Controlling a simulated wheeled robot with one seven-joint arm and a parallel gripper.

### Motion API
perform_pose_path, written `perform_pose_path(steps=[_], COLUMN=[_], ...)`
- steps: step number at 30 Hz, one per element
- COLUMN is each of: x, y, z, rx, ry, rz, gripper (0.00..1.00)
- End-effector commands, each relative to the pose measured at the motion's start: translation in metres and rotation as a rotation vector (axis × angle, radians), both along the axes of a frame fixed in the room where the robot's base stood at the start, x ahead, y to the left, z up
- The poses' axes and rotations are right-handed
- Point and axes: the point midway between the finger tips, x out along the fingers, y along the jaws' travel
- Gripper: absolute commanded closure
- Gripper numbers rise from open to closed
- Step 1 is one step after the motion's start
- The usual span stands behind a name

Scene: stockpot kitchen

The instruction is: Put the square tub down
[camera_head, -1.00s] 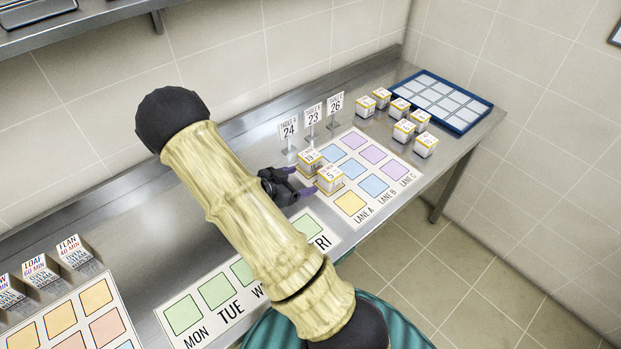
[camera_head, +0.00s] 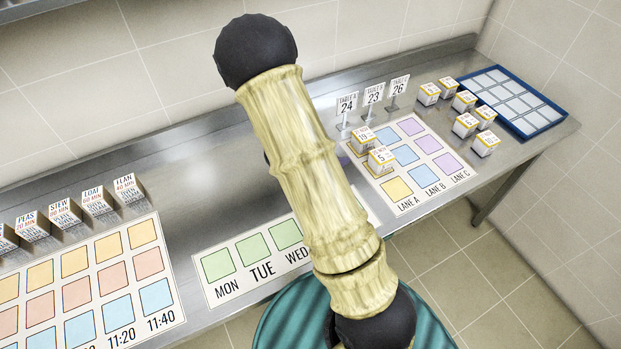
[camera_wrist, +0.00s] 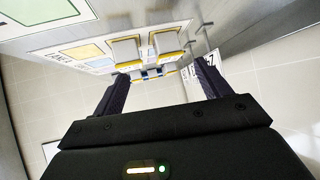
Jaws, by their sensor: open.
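Two small square white tubs with yellow bands stand upright on the lane mat (camera_head: 452,184) in the head view. The tub marked 5 (camera_head: 381,161) is just behind the bare yellow square of lane A, and the tub marked 19 (camera_head: 362,139) is behind it. My gripper is hidden behind my arm in the head view. In the wrist view my gripper (camera_wrist: 157,84) is open, with nothing between its fingers. Two tubs (camera_wrist: 127,50) (camera_wrist: 166,44) show beyond the fingertips, apart from them. I cannot tell which tub is the one named.
Several similar tubs (camera_head: 465,124) stand by a blue-rimmed tray (camera_head: 547,122) at the far right. Table signs (camera_head: 347,106) stand behind the lane mat. A weekday mat (camera_head: 218,264) and a timing mat (camera_head: 150,215) with label blocks (camera_head: 97,203) lie to the left.

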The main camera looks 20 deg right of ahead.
Motion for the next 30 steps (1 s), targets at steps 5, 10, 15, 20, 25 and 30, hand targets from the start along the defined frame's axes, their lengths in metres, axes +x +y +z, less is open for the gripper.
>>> perform_pose_path(steps=[5,10,15,20,25,30], x=[0.013,-0.006,-0.053,-0.112,-0.150,-0.154], y=[0.053,0.105,0.141,0.153,0.148,0.146], z=[0.025,0.053,0.080,0.099,0.107,0.107], rx=[0.230,0.380,0.448,0.434,0.393,0.388], ry=[0.031,0.123,0.282,0.481,0.629,0.652], rz=[0.309,0.607,0.885,1.094,1.192,1.202], gripper=[0.24,0.24,0.24,0.24,0.24,0.24])
